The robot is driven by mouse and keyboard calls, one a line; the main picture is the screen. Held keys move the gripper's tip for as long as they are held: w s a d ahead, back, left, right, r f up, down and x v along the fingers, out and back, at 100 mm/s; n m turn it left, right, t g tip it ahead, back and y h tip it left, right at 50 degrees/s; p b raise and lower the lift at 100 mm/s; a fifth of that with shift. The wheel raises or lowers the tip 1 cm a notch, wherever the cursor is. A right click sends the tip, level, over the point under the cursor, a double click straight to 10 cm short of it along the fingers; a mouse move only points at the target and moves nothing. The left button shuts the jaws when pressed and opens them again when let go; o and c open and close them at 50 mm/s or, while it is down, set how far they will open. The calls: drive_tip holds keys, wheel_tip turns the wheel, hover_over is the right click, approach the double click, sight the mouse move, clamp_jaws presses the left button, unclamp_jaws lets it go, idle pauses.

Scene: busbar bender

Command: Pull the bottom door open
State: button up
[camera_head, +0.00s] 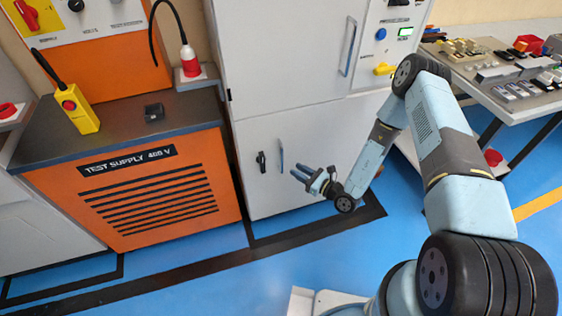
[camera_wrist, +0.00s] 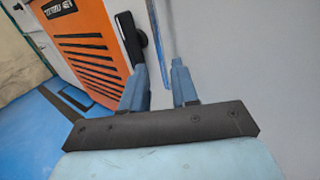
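The bottom door (camera_head: 310,140) of the light grey cabinet looks shut in the head view. It carries a slim upright bar handle (camera_head: 281,155) and, left of it, a black latch (camera_head: 261,161). My gripper (camera_head: 297,173) is in front of the door, just right of and below the bar handle. In the wrist view my gripper's two blue fingers (camera_wrist: 160,86) stand apart with nothing between their tips. The bar handle (camera_wrist: 160,42) shows beyond the gap between them, and the black latch (camera_wrist: 128,40) is beyond the left finger. I cannot tell how far the fingertips are from the handle.
The orange test supply cabinet (camera_head: 130,218) stands left of the door, with a yellow pendant (camera_head: 78,108) on top. The upper door (camera_head: 285,55) is above. A workbench (camera_head: 500,75) with parts is at the right.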

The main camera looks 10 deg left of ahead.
hover_over(282, 171)
drive_tip(key=shift+w+a, duration=0.1)
drive_tip(key=shift+w, duration=0.15)
clamp_jaws()
idle(0.4)
